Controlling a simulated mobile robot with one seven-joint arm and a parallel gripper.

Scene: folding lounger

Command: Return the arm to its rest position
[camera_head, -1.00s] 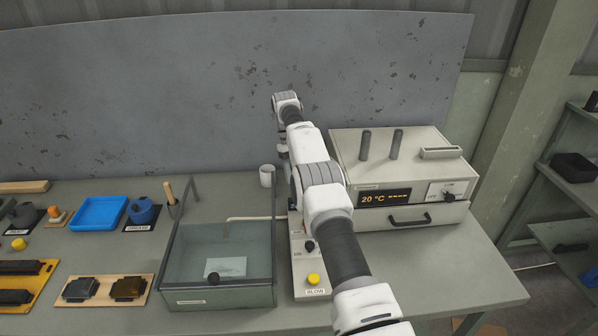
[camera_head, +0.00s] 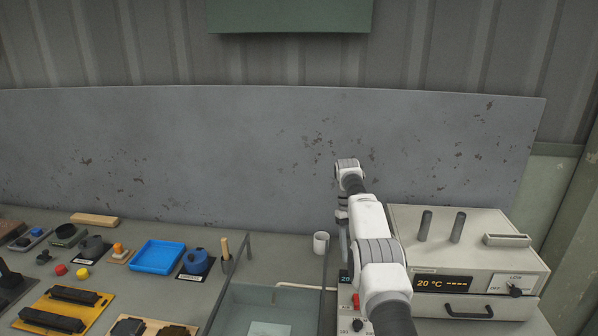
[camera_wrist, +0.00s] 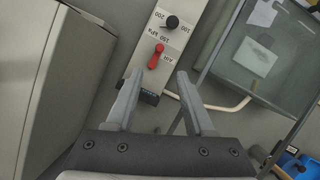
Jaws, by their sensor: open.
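My arm (camera_head: 372,225) reaches forward over the bench in the head view, between the glass-walled box and the beige oven. In the wrist view my gripper (camera_wrist: 153,88) is open, with its two grey fingers spread apart and nothing between them. Below the fingers is a narrow control panel (camera_wrist: 180,28) with a black knob and a red lever. My fingertips are hidden behind the arm in the head view.
The beige oven (camera_head: 468,250), reading 20 °C, stands close to the right of my arm. The glass-walled box (camera_head: 222,300) is to its left. A white cup (camera_head: 320,242), a blue tray (camera_head: 158,257) and several small parts are on the bench. A spotted grey panel (camera_head: 230,150) stands behind.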

